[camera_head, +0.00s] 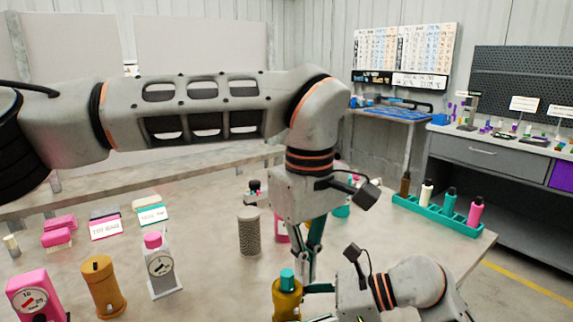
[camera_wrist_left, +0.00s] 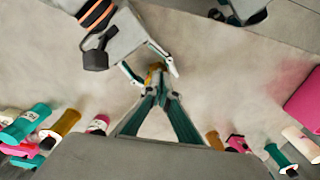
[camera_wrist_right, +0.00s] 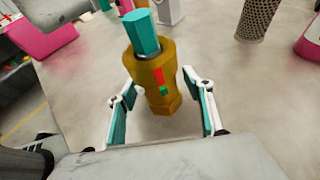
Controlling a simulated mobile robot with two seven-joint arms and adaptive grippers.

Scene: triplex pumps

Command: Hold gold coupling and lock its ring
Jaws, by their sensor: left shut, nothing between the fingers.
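The gold coupling (camera_head: 287,302) stands at the bottom centre of the head view, with a teal hexagonal top (camera_head: 287,279). In the right wrist view the coupling (camera_wrist_right: 152,72) shows a red mark and a green mark on its side. My right gripper (camera_wrist_right: 158,85) is open, with one finger on each side of the coupling's lower part; gaps show beside it. My left gripper (camera_head: 306,276) points down, shut and empty, close beside the teal top. In the left wrist view its fingertips (camera_wrist_left: 160,78) meet in front of the coupling, hiding most of it.
A grey mesh cylinder (camera_head: 249,232), a pump with a dial and pink cap (camera_head: 160,265) and an orange-gold bottle (camera_head: 102,287) stand to the left. A teal rack (camera_head: 437,214) holds several bottles at the right table edge. Bare tabletop lies between them.

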